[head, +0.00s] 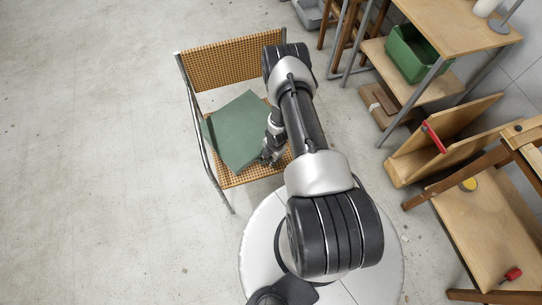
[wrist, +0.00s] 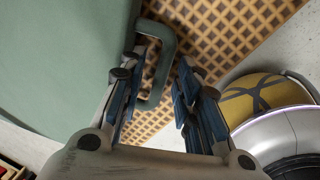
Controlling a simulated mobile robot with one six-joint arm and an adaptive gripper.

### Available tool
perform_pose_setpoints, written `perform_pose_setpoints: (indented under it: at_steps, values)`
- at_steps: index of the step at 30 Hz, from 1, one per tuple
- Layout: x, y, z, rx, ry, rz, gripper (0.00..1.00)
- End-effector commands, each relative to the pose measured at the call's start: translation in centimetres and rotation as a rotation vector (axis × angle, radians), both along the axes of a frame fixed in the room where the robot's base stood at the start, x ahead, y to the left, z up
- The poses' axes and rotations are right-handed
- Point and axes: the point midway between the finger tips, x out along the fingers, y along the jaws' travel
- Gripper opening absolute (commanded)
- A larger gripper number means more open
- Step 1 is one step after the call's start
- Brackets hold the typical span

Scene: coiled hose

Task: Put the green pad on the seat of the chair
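The chair has a metal tube frame, a woven cane backrest (head: 222,62) and a woven cane seat (head: 254,172). The green pad (head: 234,132) is on the seat, turned askew, with its left side at or over the seat's left edge. In the wrist view the pad (wrist: 60,55) fills the left, and its loop handle (wrist: 168,50) sticks out over the cane weave (wrist: 220,35). My gripper (wrist: 161,64) is open, with a finger on either side of the handle's outer bar; no grip shows. In the head view my gripper (head: 269,155) is at the pad's right side, partly hidden by my arm.
To the right stand a wooden shelf table (head: 450,25) with a green bin (head: 413,53), an open wooden box (head: 440,140) with a red-handled tool (head: 434,136), and a wooden workbench (head: 480,220). The concrete floor (head: 90,150) left of the chair is clear.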

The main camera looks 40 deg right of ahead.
Motion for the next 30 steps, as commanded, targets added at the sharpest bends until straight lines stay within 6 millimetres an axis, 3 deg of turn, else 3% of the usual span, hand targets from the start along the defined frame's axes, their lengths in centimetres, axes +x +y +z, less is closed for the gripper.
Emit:
perform_pose_setpoints:
  at_steps: [5,15,25,28,30]
  values:
    - [-0.2,-0.1,1.9,0.000,-0.001,0.000,0.31]
    - [-1.3,-0.3,9.0,-0.001,-0.001,-0.001,0.31]
    - [-1.1,-0.5,12.9,-0.007,-0.005,-0.018,0.31]
    - [0.7,-1.1,16.3,-0.020,-0.015,-0.078,0.31]
    - [2.4,-1.4,20.0,-0.033,-0.027,-0.152,0.31]
